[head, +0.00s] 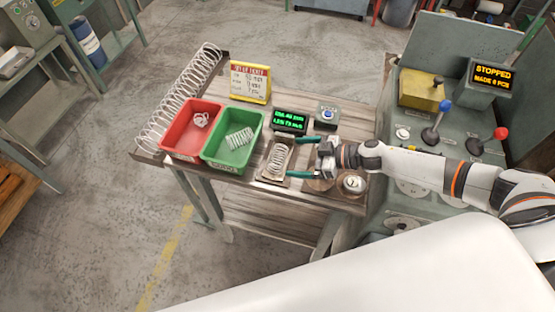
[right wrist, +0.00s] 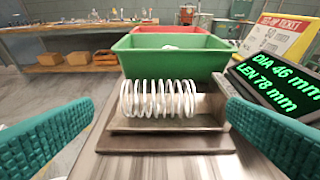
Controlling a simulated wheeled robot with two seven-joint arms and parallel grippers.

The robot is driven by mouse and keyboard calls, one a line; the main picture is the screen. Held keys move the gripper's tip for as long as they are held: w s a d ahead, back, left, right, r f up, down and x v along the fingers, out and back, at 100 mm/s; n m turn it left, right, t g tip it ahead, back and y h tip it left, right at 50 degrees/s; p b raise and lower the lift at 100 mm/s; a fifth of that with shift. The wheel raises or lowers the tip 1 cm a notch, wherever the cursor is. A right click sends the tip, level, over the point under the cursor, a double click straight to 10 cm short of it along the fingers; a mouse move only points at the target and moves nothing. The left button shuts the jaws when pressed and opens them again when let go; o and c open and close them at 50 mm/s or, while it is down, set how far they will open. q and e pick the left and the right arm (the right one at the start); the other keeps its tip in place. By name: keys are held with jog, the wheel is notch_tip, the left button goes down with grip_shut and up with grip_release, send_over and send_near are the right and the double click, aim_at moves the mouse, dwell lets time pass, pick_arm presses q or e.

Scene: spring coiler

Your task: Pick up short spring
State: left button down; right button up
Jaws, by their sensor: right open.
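A short pale wire spring (head: 278,158) lies in a small metal tray on the bench, in front of the green bin. In the right wrist view the spring (right wrist: 158,98) lies crosswise in the tray (right wrist: 160,125), straight ahead between the fingers. My right gripper (head: 302,158) comes in from the right with its teal fingers spread. Its tips are near the tray's right side, and nothing is between them. In the right wrist view the fingers stand wide apart at both sides, short of the spring. My left gripper is not in view.
A green bin (head: 216,157) holding a spring and a red bin (head: 172,142) with a coil stand left of the tray. A lit gauge display (head: 290,121), a yellow-red sign (head: 250,83) and a button box (head: 327,115) stand behind. A long spring (head: 178,100) lies at far left.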

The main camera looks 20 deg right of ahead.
aim_at(272, 156)
jog(key=b+x, duration=0.1)
jog(key=x, duration=0.2)
jog(key=shift+w+a+f, duration=0.15)
jog(key=shift+w, duration=0.1)
jog(key=b+x, duration=0.2)
jog(key=x, duration=0.3)
jog(key=shift+a, duration=0.3)
jog(key=shift+s+r, duration=0.1)
jog(key=shift+r, duration=0.15)
jog(key=shift+c, duration=0.7)
jog(key=c, duration=1)
notch_tip(272, 156, up, 10)
jog(key=shift+p, duration=0.95)
